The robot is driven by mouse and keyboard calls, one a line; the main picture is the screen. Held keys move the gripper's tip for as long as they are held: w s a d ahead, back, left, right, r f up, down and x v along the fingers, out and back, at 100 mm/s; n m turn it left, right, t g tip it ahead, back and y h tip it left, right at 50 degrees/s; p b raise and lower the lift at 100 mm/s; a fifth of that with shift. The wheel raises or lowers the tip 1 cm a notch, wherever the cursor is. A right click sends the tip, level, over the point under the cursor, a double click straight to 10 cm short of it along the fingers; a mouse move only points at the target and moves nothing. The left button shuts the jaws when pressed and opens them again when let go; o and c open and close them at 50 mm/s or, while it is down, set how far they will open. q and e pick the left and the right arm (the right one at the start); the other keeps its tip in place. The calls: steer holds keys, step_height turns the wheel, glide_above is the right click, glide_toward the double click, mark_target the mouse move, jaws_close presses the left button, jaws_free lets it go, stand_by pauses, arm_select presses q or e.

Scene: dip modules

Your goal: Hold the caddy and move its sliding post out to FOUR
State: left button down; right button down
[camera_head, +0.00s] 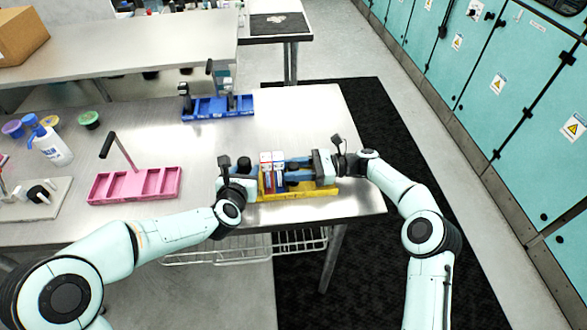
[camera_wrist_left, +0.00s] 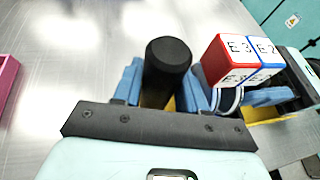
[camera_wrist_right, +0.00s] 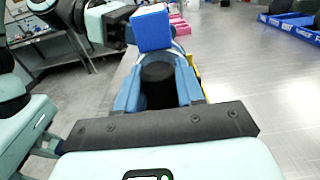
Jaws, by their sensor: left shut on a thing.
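The yellow caddy (camera_head: 300,195) lies near the table's front right, mostly covered by my grippers and blocks. My left gripper (camera_wrist_left: 165,90) is shut on a black round-topped post (camera_wrist_left: 168,58) at the caddy's left end. My right gripper (camera_head: 300,170) reaches in from the right. In the right wrist view a black round post (camera_wrist_right: 158,85) stands between its blue fingers. I cannot tell whether they press on it. A red-and-white block (camera_head: 266,172), marked E3, and a blue-and-white block (camera_head: 279,172) stand between the grippers. No FOUR mark is readable.
A pink caddy (camera_head: 135,193) with a tilted black-topped handle lies to the left. A blue caddy (camera_head: 218,112) stands behind. A white bottle (camera_head: 52,148) and several small tubs are at far left. The table between the caddies is clear.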

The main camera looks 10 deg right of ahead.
steer(key=d, duration=0.5)
steer(key=shift+d, duration=0.1)
steer(key=c, duration=0.8)
jaws_free()
steer(key=d, duration=0.7)
steer(key=shift+d, duration=0.2)
arm_select(q)
steer(key=c, duration=0.9)
jaws_free()
steer(key=shift+c, duration=0.2)
